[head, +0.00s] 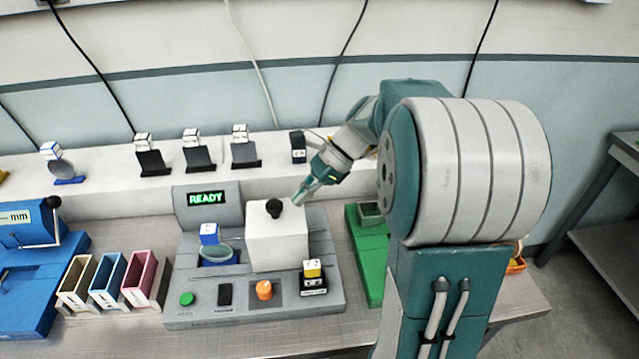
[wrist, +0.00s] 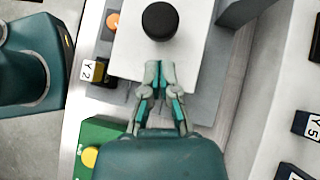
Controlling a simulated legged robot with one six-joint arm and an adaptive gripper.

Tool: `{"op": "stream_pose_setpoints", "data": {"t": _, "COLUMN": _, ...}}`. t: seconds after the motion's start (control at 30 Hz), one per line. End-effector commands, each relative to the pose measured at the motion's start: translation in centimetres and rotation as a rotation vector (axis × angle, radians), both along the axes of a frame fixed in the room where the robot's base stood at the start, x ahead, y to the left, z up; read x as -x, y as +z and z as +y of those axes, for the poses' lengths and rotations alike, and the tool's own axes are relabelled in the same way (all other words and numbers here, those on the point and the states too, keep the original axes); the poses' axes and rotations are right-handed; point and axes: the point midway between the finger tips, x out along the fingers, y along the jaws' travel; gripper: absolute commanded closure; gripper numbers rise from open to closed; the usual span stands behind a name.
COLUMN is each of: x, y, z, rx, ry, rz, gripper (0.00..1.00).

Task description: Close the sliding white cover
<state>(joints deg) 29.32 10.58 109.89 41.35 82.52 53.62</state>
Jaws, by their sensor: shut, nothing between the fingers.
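The white cover (head: 277,240) is a box with a black knob (head: 274,208) on top, standing on the grey machine (head: 190,308). A blue-and-white module (head: 209,234) in a round blue-rimmed recess shows uncovered to the left of the cover. My gripper (head: 299,197) is shut and empty, at the right side of the cover near its top. In the wrist view, my fingertips (wrist: 158,66) are together over the edge of the white cover (wrist: 125,55), just below the black knob (wrist: 160,21). I cannot tell whether they touch it.
The machine has a display reading READY (head: 206,198), a green button (head: 187,299), an orange knob (head: 264,290) and a yellow-topped module (head: 313,269). Coloured bins (head: 107,283) stand left. A green fixture (head: 368,265) stands right. Holders with modules line the back shelf (head: 105,178).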

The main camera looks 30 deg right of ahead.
Motion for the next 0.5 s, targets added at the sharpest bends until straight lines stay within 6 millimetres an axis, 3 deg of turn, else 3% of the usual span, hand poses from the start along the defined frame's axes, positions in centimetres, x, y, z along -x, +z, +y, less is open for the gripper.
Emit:
{"op": "stream_pose_setpoints", "data": {"t": 0.13, "x": -0.13, "y": 0.04, "z": 1.17, "rx": -0.001, "ry": 0.001, "rz": 0.001, "gripper": 1.00}}
{"op": "stream_pose_setpoints", "data": {"t": 0.5, "x": -0.20, "y": 0.03, "z": 1.38, "rx": -0.001, "ry": -0.001, "rz": 0.001, "gripper": 1.00}}
